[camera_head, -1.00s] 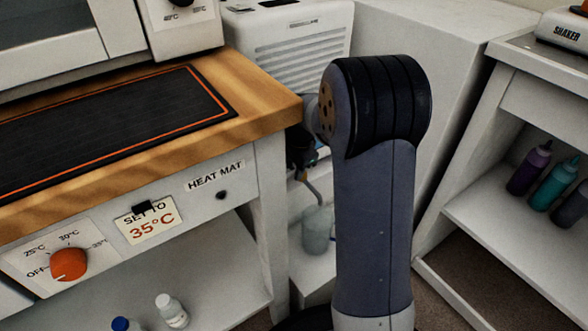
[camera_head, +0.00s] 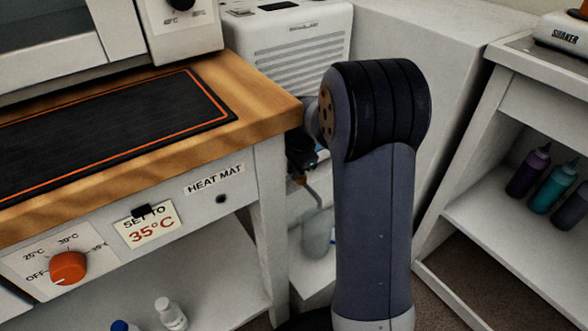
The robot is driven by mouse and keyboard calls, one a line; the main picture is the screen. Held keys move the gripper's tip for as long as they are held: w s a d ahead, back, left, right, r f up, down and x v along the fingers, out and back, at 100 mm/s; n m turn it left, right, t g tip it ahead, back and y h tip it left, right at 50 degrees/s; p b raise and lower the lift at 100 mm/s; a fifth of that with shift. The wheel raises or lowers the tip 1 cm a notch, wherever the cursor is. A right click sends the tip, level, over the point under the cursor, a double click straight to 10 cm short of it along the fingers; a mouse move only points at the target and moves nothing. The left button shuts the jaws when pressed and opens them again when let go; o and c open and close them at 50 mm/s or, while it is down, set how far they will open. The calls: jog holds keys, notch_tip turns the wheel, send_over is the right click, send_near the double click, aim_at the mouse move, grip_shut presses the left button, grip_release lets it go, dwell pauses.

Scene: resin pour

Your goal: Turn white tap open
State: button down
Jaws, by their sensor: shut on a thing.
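My gripper (camera_head: 302,152) is a small dark shape with a blue glint, mostly behind my own arm and beside the bench's right corner. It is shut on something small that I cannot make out. A thin curved grey piece with an orange-brown patch (camera_head: 300,180) shows just below it. A pale translucent container (camera_head: 317,234) is under that piece and looks slightly tilted. Its right side is hidden by my arm. I cannot clearly pick out a white tap, so its open or closed position cannot be told.
The wooden bench (camera_head: 268,100) carries a black heat mat (camera_head: 110,125). An orange dial (camera_head: 68,267) is on its front. A white louvred unit (camera_head: 297,45) stands behind. Colored bottles (camera_head: 548,185) stand on a right-hand shelf (camera_head: 480,205). Open floor shows at lower right.

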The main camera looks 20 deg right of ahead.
jog(key=shift+r, duration=0.1)
jog(key=d+n+p, duration=0.1)
jog(key=n+p, duration=0.2)
jog(key=n, duration=0.1)
jog(key=s+d+n+g+y+p, duration=0.1)
jog(key=n+p, duration=0.2)
jog(key=n, duration=0.2)
jog(key=d+n+p, duration=0.1)
jog(key=n+p, duration=0.2)
jog(key=n, duration=0.1)
jog(key=shift+s+g+y+p, duration=0.25)
jog(key=shift+g+y+p, duration=0.05)
jog(key=shift+g, duration=0.1)
jog(key=shift+w+d+n+g+p, duration=0.15)
jog(key=shift+n+p, duration=0.15)
jog(key=shift+n, duration=0.55)
jog(key=shift+d+n+g+p, duration=0.1)
jog(key=shift+d+n+p, duration=0.15)
jog(key=shift+n, duration=0.55)
jog(key=shift+w+d+n+g+p, duration=0.15)
jog(key=shift+n+p, duration=0.15)
jog(key=shift+n, duration=0.55)
jog(key=shift+s, duration=0.1)
jog(key=c, duration=1.5)
grip_release()
